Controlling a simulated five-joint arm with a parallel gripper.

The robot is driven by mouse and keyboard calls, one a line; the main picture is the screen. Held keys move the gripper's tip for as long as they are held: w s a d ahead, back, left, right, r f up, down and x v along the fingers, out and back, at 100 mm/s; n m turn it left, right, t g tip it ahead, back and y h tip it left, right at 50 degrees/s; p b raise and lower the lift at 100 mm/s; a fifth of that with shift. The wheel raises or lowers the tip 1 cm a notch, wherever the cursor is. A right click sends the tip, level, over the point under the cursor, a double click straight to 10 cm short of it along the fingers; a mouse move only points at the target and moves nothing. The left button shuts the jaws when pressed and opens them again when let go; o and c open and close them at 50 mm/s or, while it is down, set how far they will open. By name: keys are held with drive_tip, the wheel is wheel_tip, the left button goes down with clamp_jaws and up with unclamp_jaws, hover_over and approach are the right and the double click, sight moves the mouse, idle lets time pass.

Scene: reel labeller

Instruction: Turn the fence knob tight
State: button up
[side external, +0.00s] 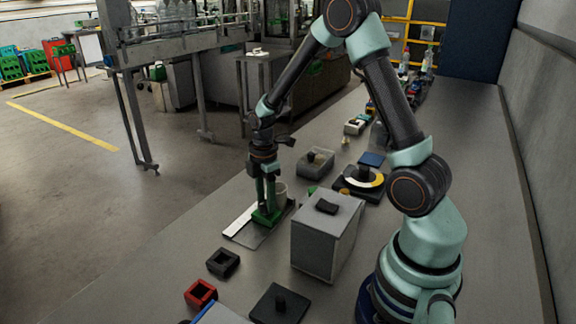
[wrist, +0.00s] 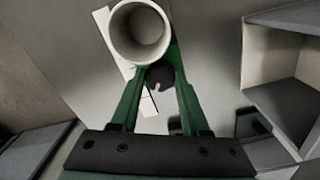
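My gripper (wrist: 160,75) points down at the labeller, with its two green fingers apart. The fence knob (wrist: 160,78) is a small dark round piece that shows between the fingertips in the wrist view. I cannot tell whether the fingers touch it. In the side view my gripper (side external: 265,204) hides the knob and stands over a green block (side external: 266,217) on a flat plate (side external: 248,237) with a white strip. A white hollow reel (wrist: 140,32) stands upright just beyond the fingertips; its side also shows in the side view (side external: 281,190).
A grey box (side external: 325,240) with a dark knob on top stands close to the right.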

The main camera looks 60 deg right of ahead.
clamp_jaws()
drive_tip(key=shift+m, duration=1.7)
drive_tip(key=o, duration=0.8)
unclamp_jaws()
wheel_tip(320, 180, up, 12)
drive_tip(key=shift+r, duration=0.1)
